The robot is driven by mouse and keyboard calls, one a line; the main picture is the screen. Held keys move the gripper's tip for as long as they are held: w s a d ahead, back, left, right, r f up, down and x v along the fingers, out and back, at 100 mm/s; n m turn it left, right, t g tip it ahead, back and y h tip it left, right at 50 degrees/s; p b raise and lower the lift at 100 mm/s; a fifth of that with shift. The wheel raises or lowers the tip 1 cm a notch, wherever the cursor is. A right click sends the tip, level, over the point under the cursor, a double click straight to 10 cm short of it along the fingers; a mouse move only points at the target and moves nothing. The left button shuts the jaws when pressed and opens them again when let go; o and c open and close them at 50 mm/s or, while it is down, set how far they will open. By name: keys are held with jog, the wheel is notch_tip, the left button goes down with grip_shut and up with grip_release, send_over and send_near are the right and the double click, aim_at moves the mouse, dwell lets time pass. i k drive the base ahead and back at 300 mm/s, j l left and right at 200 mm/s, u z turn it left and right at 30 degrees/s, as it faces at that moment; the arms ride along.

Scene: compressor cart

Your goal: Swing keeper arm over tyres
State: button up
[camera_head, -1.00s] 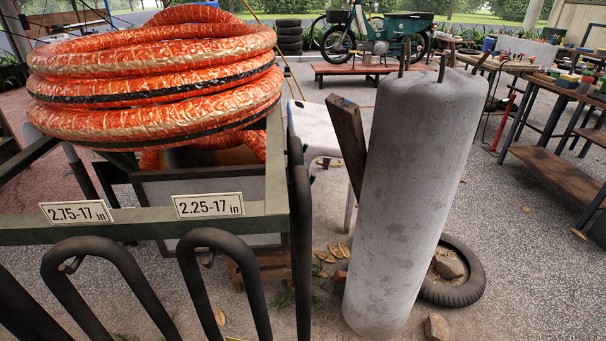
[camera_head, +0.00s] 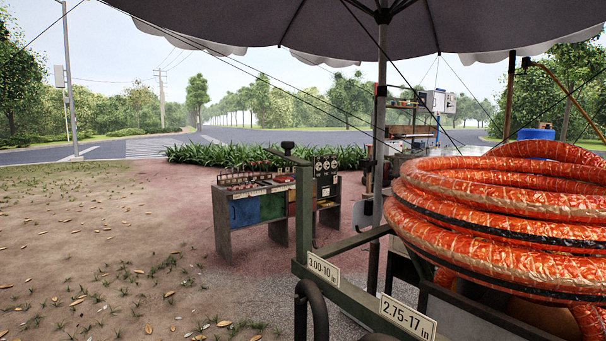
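A stack of tyres in shiny orange-red wrapping with dark bands (camera_head: 500,205) rests on top of a green metal rack at the right. The rack's front rail (camera_head: 350,297) carries the size plates "3.00-10 in" (camera_head: 324,268) and "2.75-17 in" (camera_head: 408,317). A black tyre-like loop (camera_head: 312,305) hangs at the rail's left end. An upright green post (camera_head: 303,215) stands at the rack's left corner. A short dark bar with a knob (camera_head: 288,153) sits at its top; I cannot tell whether this is the keeper arm. My gripper is not in view.
An umbrella (camera_head: 290,22) hangs overhead on a pole (camera_head: 380,130), with thin lines slanting down. A tool bench with coloured panels (camera_head: 258,205) stands behind the rack. Open grass and paving (camera_head: 100,240) lie to the left.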

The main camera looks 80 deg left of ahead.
aim_at(287, 146)
jog(key=j+u, duration=0.1)
jog(key=u, duration=0.7)
jog(key=j+u, duration=0.15)
jog(key=u, duration=0.25)
jog(key=j+u, duration=0.1)
jog(key=u, duration=0.75)
jog(key=i+j, duration=0.05)
